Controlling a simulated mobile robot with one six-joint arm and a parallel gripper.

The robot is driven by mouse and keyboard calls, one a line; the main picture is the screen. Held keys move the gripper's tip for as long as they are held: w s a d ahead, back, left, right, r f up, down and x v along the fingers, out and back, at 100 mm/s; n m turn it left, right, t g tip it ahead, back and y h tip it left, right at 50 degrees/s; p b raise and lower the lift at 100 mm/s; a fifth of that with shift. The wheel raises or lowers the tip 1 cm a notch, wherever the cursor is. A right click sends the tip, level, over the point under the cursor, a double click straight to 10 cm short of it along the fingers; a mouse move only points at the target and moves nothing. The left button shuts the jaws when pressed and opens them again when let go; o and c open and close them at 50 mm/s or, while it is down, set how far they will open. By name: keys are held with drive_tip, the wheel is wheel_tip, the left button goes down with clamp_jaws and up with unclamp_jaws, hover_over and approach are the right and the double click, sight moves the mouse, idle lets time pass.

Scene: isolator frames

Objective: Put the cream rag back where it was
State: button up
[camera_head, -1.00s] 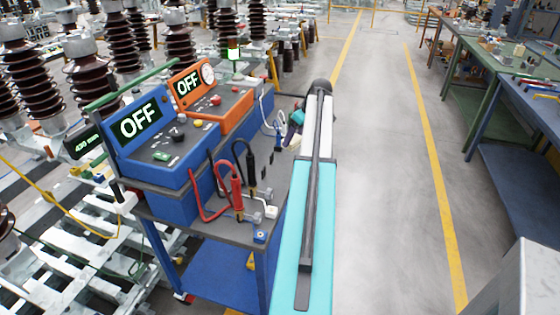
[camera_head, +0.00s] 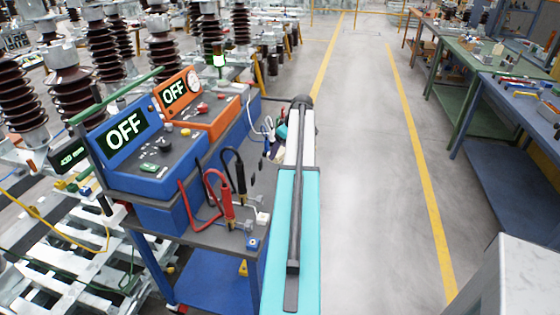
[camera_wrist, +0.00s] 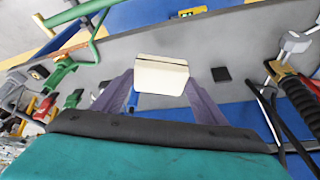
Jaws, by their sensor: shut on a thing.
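In the wrist view the cream rag (camera_wrist: 161,75) is a pale folded block, held between the two purple-grey fingers of my gripper (camera_wrist: 160,88). It is over the grey cart top (camera_wrist: 225,45), and I cannot tell whether it touches the surface. In the head view my gripper (camera_head: 279,141) is small and partly hidden behind my arm at the cart's far right edge. The rag is hard to make out there.
The blue cart carries a blue box (camera_head: 150,150) and an orange box (camera_head: 200,110), both reading OFF. Red and black cable clips (camera_head: 228,200) stand near its front. A small black square (camera_wrist: 221,74) lies beside the rag. The aisle floor (camera_head: 370,180) is clear.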

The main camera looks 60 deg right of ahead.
sight(280, 160)
drive_tip(key=shift+f, duration=1.1)
drive_tip(key=shift+f, duration=0.15)
drive_tip(key=shift+f+p, duration=0.65)
drive_tip(key=shift+f, duration=1.05)
drive_tip(key=o, duration=0.9)
drive_tip(key=shift+f, duration=0.1)
drive_tip(key=shift+o, duration=0.2)
drive_tip(key=b+v, duration=0.2)
drive_tip(key=v, duration=1)
